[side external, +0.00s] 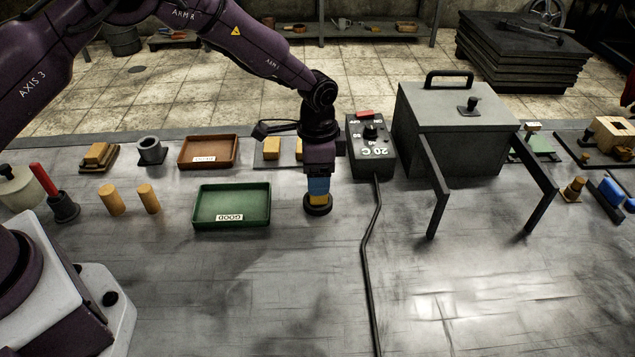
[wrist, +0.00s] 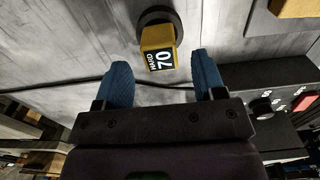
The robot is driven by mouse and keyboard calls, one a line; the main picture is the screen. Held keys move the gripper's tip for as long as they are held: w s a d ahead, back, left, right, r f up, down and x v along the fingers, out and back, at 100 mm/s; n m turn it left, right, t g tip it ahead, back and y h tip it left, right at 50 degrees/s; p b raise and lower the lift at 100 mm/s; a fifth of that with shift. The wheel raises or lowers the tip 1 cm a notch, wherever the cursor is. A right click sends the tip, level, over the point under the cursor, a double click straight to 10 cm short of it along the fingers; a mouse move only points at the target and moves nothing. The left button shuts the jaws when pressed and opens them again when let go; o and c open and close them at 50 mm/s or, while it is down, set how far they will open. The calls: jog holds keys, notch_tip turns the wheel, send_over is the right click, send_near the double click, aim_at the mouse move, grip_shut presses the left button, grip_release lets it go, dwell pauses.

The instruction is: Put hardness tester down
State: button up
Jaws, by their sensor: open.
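The hardness tester (wrist: 158,50) is a yellow block on a round dark base, marked "70" and "HARD" in the wrist view. In the side external view the tester (side external: 318,204) stands upright on the metal table, right of the green tray. My gripper (side external: 318,187) is directly above it, with blue fingers pointing down. The block's upper part is partly hidden by the fingers in the side view.
A green tray (side external: 232,224) marked "GOOD" is left of the tester, with a brown tray (side external: 208,165) behind it. A control box (side external: 371,155) with a trailing cable (side external: 365,245) and a grey lidded box (side external: 460,140) stand right. The front table is mostly clear.

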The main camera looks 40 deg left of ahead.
notch_tip(320, 180, up, 10)
jog(key=shift+f, duration=0.25)
jog(key=s+a+r+n+t, duration=0.1)
jog(key=s+a+r+n, duration=0.15)
jog(key=s+r, duration=0.4)
jog(key=s+a+r+n+t, duration=0.15)
jog(key=s+a+r, duration=0.25)
jog(key=r, duration=0.6)
jog(key=s+a+r+n+t, duration=0.1)
jog(key=s+a+n, duration=0.1)
jog(key=s, duration=0.7)
jog(key=s+a+r+n+t, duration=0.1)
jog(key=s+a+n+t, duration=0.1)
jog(key=s, duration=0.7)
jog(key=shift+s+r+n, duration=0.15)
jog(key=shift+s+n, duration=0.2)
jog(key=shift+n, duration=0.15)
